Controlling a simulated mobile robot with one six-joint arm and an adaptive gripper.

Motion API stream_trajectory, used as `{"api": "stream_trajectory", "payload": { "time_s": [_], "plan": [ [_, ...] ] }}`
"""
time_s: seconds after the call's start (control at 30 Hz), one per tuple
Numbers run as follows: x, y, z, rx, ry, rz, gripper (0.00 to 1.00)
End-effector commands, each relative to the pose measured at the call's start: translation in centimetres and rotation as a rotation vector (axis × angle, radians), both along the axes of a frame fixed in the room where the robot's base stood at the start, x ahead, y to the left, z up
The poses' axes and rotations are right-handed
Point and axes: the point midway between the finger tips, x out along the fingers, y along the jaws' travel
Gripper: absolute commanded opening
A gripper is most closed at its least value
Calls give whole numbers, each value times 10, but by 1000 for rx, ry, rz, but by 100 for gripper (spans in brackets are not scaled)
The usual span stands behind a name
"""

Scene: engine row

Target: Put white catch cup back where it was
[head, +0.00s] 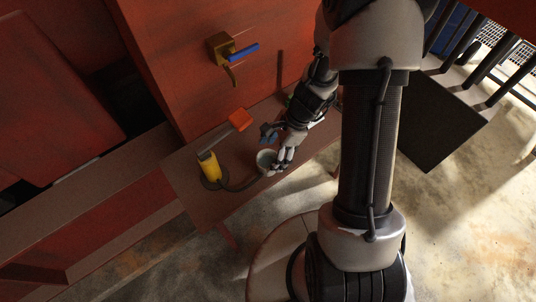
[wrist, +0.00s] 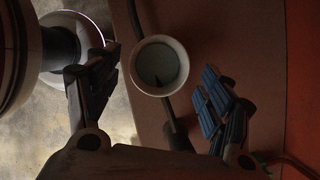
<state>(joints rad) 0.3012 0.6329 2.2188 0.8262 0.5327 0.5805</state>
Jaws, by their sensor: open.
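The white catch cup (head: 266,158) stands upright on the brown bench, below the red engine housing. In the wrist view the cup (wrist: 158,42) shows its round rim and grey inside from above. My gripper (head: 274,149) is open at the cup, with one finger on each side of it in the picture. In the wrist view my gripper (wrist: 158,72) has gaps between its blue-padded fingers and the cup. I cannot tell how far the fingertips are above the bench.
A dark hose (head: 238,187) runs from a yellow tool (head: 208,168) to beside the cup. An orange block (head: 240,119) lies behind. A brass valve with a blue handle (head: 242,53) sticks out of the housing. The bench (head: 205,207) is bare at its front left.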

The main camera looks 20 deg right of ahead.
Motion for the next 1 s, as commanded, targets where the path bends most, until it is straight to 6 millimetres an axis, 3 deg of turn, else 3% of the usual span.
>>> {"api": "stream_trajectory", "payload": {
  "time_s": [0.03, 0.2, 0.57, 0.77, 1.0],
  "plan": [
    [0, -6, 18, -1, -3, -1, 74],
    [0, -19, 50, -1, -4, -2, 74],
    [-2, -28, 89, -12, -29, 48, 74],
    [-11, -9, 159, -95, -185, 353, 74],
    [-58, 16, 250, -277, -403, 869, 74]
  ]
}}
